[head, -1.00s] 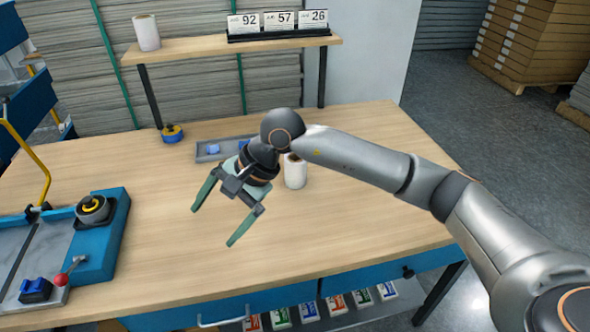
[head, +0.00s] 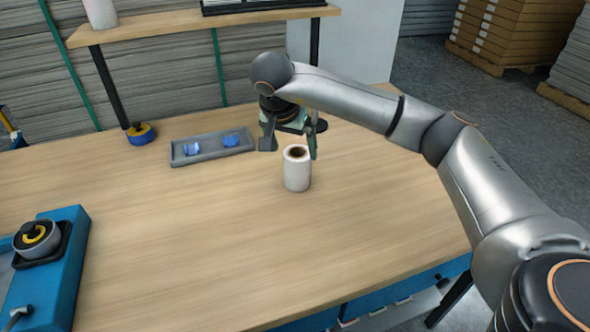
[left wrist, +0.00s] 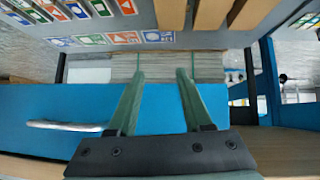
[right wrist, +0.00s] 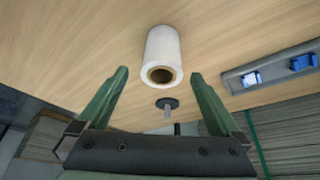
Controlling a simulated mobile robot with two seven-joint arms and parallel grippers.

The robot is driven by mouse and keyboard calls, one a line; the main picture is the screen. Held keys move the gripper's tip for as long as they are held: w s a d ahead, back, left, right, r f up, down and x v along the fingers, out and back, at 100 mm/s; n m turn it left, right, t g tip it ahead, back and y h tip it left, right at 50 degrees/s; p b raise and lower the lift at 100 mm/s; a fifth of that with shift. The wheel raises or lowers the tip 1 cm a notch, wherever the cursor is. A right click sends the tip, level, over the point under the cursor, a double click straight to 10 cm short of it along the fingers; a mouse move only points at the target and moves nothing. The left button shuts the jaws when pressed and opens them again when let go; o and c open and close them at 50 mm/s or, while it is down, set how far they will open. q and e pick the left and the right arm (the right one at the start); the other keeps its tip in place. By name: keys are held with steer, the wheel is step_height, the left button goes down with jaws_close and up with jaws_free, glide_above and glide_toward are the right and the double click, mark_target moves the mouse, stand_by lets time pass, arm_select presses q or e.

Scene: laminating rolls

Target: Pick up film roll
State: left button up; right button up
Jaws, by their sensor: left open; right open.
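The white film roll (head: 297,170) stands upright on the wooden table, its brown core hole facing up. It also shows in the right wrist view (right wrist: 162,52), ahead of the fingertips and between their lines. My right gripper (head: 290,150) is open and empty, just behind and above the roll, with its fingers pointing down. In the right wrist view both green fingers (right wrist: 160,75) are apart with nothing between them. My left gripper (left wrist: 160,74) is open and empty in the left wrist view, facing the blue table front; it is not in the head view.
A grey tray (head: 210,157) with blue pieces lies left of the roll. A blue and yellow tape roll (head: 140,134) sits farther left. A blue machine (head: 45,265) stands at the left edge. A shelf (head: 200,24) spans the back. The table's middle is clear.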

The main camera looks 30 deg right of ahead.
mark_target(295, 159)
steer(key=x, duration=0.9)
steer(key=shift+w+d+f, duration=0.1)
steer(key=shift+w+f, duration=0.15)
steer(key=shift+w, duration=0.1)
steer(key=shift+r, duration=0.1)
steer(key=c, duration=1.4)
